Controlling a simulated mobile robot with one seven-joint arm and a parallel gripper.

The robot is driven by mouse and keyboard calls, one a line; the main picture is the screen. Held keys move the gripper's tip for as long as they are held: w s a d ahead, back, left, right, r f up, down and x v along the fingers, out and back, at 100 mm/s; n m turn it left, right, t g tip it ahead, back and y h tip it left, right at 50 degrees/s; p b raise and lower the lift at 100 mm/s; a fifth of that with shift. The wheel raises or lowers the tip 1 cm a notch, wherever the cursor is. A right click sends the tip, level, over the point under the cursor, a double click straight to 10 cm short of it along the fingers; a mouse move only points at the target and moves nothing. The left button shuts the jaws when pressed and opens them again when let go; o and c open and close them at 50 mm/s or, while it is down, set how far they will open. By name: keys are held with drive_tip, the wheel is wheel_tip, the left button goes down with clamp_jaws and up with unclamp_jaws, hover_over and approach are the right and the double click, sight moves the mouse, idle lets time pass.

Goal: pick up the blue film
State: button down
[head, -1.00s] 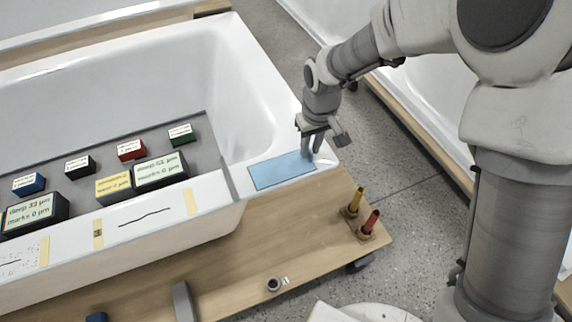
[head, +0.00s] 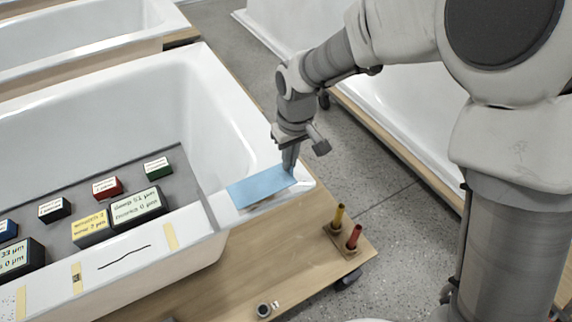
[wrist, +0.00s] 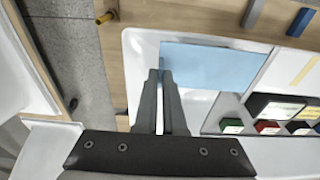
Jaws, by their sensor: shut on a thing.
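The blue film (head: 260,188) is a thin light-blue rectangle at the rim corner of the white bathtub shell (head: 215,105). My gripper (head: 289,169) points down at the film's right end and is shut on its edge. The film seems raised a little off the rim, with a darker strip beneath its near edge. In the wrist view the film (wrist: 210,66) reaches right from the fingertips (wrist: 161,75), over the white rim. The fingers cover the pinched edge.
Labelled blocks stand on a grey board (head: 185,185) in the tub, including a red block (head: 107,188) and a green block (head: 158,167). A yellow tool (head: 339,215) and a red tool (head: 354,236) stand upright on the wooden platform (head: 225,270). Other tubs stand behind.

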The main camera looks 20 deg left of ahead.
drive_tip(key=s+d+r+p, duration=0.1)
drive_tip(key=s+d+r, duration=0.15)
drive_tip(key=d, duration=0.25)
drive_tip(key=s+d+r+p, duration=0.1)
drive_tip(key=d+r, duration=0.3)
drive_tip(key=d, duration=0.1)
wheel_tip(320, 180, up, 9)
drive_tip(key=p, duration=0.7)
drive_tip(key=shift+s+f, duration=0.15)
drive_tip(key=shift+s, duration=0.05)
idle(0.7)
